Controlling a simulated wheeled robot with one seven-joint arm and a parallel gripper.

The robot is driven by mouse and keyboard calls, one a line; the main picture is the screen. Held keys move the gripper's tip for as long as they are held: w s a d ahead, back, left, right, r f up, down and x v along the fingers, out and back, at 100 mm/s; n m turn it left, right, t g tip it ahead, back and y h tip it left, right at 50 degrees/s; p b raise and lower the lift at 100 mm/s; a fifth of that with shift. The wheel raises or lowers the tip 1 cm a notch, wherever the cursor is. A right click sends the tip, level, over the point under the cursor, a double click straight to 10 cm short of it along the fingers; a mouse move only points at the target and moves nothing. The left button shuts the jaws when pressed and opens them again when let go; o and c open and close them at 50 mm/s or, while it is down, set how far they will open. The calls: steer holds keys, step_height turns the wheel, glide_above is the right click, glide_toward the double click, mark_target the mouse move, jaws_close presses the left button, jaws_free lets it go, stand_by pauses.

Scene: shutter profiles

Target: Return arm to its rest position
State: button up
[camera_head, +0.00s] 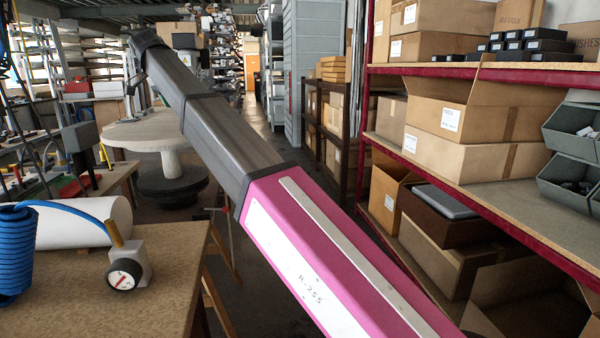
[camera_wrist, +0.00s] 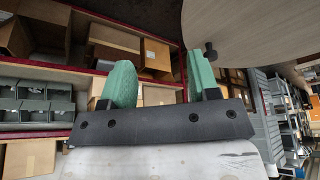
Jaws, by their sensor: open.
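My arm (camera_head: 235,140), pink near me and dark grey farther out, reaches from the lower right to the upper left in the head view. Its far end is high, in front of the round table (camera_head: 140,133) as seen from the head, and the fingers are not clear there. In the wrist view my gripper (camera_wrist: 160,82) has two green fingers standing well apart with nothing between them. A large pale rounded surface (camera_wrist: 260,28), perhaps the round table, fills the upper right of the wrist view, close to the right finger.
A workbench (camera_head: 165,290) at the left holds a pressure gauge (camera_head: 125,275), a blue coiled hose (camera_head: 15,250) and a white roll (camera_head: 85,222). Red-edged shelving (camera_head: 480,72) with cardboard boxes (camera_head: 470,140) and grey bins (camera_head: 570,180) stands at the right. An aisle (camera_head: 270,140) opens behind.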

steer(key=w+d+f+n+g, duration=0.1)
steer(key=w+d+f+n, duration=0.15)
steer(key=d+f, duration=1.05)
steer(key=w+d+f+n+g, duration=0.1)
steer(key=w+d+f, duration=0.3)
steer(key=d+f, duration=0.9)
steer(key=s+d+f+n+y, duration=0.1)
steer(key=s+d+f, duration=0.1)
steer(key=d+f, duration=0.65)
steer(key=s+d+f+n, duration=0.15)
steer(key=d+f, duration=0.35)
steer(key=f, duration=0.7)
steer(key=s+d+f+n+g+y, duration=0.1)
steer(key=s+d+f, duration=1.5)
steer(key=d+f, duration=0.1)
steer(key=shift+s+d+g+y, duration=0.15)
steer(key=shift+d+g+y, duration=0.15)
steer(key=shift+d, duration=0.4)
